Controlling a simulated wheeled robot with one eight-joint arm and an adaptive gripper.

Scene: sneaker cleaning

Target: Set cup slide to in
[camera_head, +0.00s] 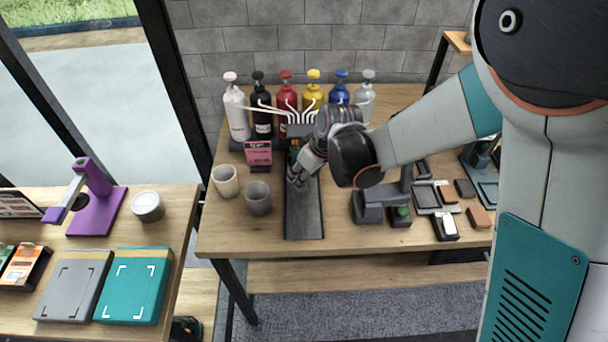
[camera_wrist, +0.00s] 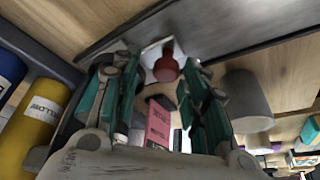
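The cup slide's long dark grey track (camera_head: 304,215) lies on the workbench, running from the dispenser towards the front edge. In the wrist view, a red knob (camera_wrist: 166,68) on a small pale plate (camera_wrist: 150,52) shows at the track. In the head view my gripper hides this part. My gripper (camera_head: 297,174) is low over the back part of the track. In the wrist view its fingers (camera_wrist: 157,76) are spread apart, with the knob between or just beyond their tips. I cannot tell whether a finger touches it.
A beige cup (camera_head: 225,181) and a grey cup (camera_head: 258,198) stand left of the track. Several coloured pump bottles (camera_head: 286,108) line the back, with a pink unit (camera_head: 258,153) before them. A dark stand (camera_head: 367,208) and small blocks occupy the right.

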